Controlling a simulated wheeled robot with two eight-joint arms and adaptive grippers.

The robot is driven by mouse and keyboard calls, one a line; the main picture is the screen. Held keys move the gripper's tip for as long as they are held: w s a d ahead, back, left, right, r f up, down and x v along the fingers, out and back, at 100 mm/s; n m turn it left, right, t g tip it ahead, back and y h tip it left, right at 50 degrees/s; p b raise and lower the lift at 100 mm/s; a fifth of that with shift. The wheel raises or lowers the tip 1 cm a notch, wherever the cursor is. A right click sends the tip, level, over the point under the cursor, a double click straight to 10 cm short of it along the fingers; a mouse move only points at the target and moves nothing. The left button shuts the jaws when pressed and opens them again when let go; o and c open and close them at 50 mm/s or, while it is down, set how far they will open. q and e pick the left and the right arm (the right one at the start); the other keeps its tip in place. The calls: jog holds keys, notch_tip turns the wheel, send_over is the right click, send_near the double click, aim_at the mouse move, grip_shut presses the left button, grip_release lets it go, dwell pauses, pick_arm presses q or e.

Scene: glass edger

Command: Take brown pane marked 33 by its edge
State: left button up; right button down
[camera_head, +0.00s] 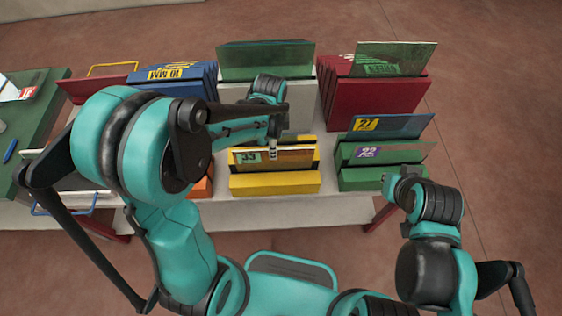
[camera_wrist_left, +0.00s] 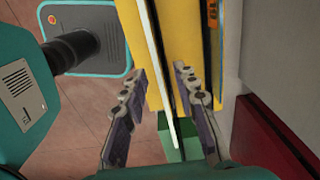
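The brown pane marked 33 (camera_head: 297,157) stands upright in the front slot of the yellow rack (camera_head: 275,184), its green 33 label at its left end. My left gripper (camera_head: 273,150) is over the pane's top edge near the label. In the left wrist view, my left gripper (camera_wrist_left: 160,73) is open, one finger on each side of the pane's thin edge (camera_wrist_left: 168,102), with gaps visible. My right gripper (camera_head: 399,180) is at the right, in front of the green rack; whether it is open or shut is unclear.
The green rack (camera_head: 378,178) holds a pane marked 22 (camera_head: 400,153) and a blue pane (camera_head: 400,126). A red rack (camera_head: 385,98) and a grey-white rack with a green pane (camera_head: 262,60) stand behind. A blue rack (camera_head: 190,80) is at back left.

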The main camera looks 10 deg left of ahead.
aim_at(274, 165)
pick_arm(q)
notch_tip(274, 165, down, 2)
jog(key=shift+f+b, duration=0.15)
jog(key=shift+b, duration=0.2)
notch_tip(274, 165, down, 5)
jog(key=shift+d+f+b, duration=0.1)
jog(key=shift+f+b, duration=0.05)
jog(key=shift+b, duration=0.95)
jog(key=shift+c, duration=0.3)
grip_shut()
